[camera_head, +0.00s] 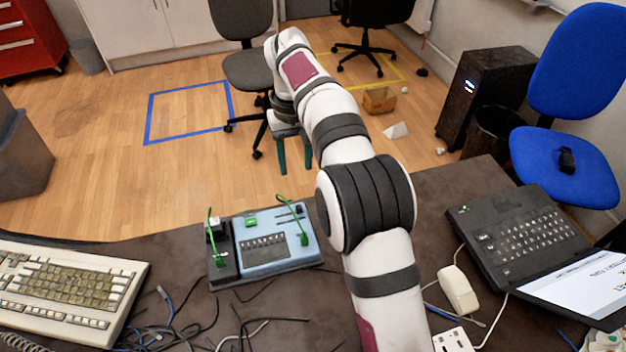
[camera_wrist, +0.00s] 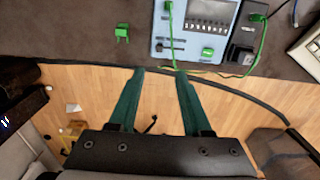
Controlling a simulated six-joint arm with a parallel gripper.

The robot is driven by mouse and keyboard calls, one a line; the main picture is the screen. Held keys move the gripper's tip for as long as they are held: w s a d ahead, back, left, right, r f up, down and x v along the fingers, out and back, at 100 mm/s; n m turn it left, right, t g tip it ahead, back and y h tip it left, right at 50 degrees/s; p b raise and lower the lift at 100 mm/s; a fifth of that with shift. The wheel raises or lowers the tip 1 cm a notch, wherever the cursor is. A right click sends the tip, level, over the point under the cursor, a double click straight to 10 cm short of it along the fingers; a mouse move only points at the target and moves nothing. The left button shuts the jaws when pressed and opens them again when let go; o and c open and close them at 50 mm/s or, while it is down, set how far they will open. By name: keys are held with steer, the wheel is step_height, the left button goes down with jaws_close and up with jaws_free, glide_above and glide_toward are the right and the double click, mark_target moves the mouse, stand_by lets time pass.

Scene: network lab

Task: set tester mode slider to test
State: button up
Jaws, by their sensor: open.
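The light blue tester (camera_head: 280,255) lies on the dark desk near its far edge, left of my arm. It has a dark display, a green button (camera_head: 251,222) and dark slots (camera_head: 290,213) at its far right corner. The tester (camera_wrist: 180,48) is upside down in the wrist view, its front part cut off at the top. In the head view my gripper (camera_head: 294,165) hangs beyond the desk's far edge, not touching the tester.
Green cables (camera_head: 211,238) rise at the tester's sides, by a black module (camera_head: 222,262). A keyboard (camera_head: 70,290) stands left, a laptop (camera_head: 520,235) and mouse (camera_head: 458,289) right. Loose cables cover the front desk.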

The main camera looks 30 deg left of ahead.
mark_target(299, 208)
step_height(299, 208, down, 15)
steer(key=shift+d+r, duration=0.1)
jaws_close()
stand_by(1.4)
